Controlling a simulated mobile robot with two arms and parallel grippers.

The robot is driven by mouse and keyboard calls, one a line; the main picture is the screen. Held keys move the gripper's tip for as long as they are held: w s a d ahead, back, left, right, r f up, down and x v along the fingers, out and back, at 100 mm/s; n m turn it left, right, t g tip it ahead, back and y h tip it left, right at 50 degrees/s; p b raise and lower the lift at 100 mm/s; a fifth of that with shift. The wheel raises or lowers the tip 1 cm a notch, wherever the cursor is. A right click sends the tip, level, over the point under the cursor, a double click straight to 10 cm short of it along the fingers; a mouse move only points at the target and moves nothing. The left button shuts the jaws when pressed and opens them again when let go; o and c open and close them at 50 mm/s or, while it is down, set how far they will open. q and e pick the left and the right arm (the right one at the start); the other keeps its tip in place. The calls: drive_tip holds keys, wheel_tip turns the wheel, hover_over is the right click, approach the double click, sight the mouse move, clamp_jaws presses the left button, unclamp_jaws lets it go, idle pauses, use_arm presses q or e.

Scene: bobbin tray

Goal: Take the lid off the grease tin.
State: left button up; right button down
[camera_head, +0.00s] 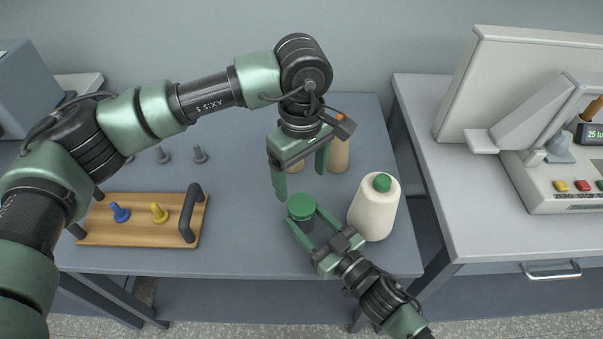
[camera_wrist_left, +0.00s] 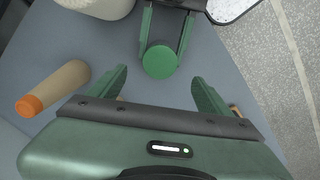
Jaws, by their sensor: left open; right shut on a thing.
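The grease tin (camera_head: 301,222) is a small dark round tin with a green lid (camera_head: 301,205), standing near the front of the grey table. The lid is on the tin and shows from above as a green disc in the left wrist view (camera_wrist_left: 160,61). My right gripper (camera_head: 306,219) is shut on the tin's body from the front right, one finger on each side. My left gripper (camera_head: 301,186) is open and empty, pointing down, above and behind the lid. In the left wrist view its fingertips (camera_wrist_left: 158,82) are apart, with the lid just beyond them.
A cream thread cone (camera_head: 371,213) with a green top stands close right of the tin. Wooden bobbins (camera_head: 339,156) stand behind my left gripper. A wooden tray (camera_head: 143,235) with dark handles, a blue peg (camera_head: 119,212) and a yellow peg (camera_head: 158,213) lies left. Grey pegs (camera_head: 199,154) stand behind it.

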sight(302, 204)
use_arm(q)
drive_tip(key=m, duration=0.8)
drive_tip(key=shift+f, duration=4.05)
